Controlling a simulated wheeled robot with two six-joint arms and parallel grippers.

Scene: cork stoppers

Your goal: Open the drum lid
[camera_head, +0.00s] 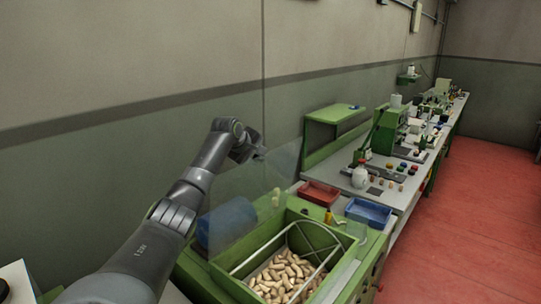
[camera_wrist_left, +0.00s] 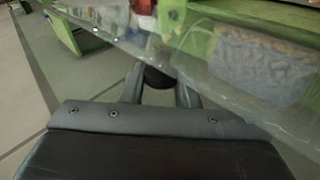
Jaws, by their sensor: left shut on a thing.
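The drum lid (camera_head: 238,200) is a clear panel, raised and steeply tilted at the back left of the green drum housing (camera_head: 222,278). The housing stands open at the top, and many pale corks (camera_head: 283,275) lie in it within a metal frame. My left gripper (camera_head: 258,152) is at the lid's upper edge. In the left wrist view my left gripper (camera_wrist_left: 160,85) is shut on a dark round knob (camera_wrist_left: 158,77) at the clear lid's edge (camera_wrist_left: 215,88). The fingertips are small and partly hidden in the head view. My right gripper is not in view.
A blue cylinder (camera_head: 228,226) shows behind the clear lid. A red tray (camera_head: 320,194) and a blue tray (camera_head: 368,212) sit beyond the housing. A long bench with machines and a white bottle (camera_head: 360,175) runs along the wall. The red floor (camera_head: 470,220) at right is clear.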

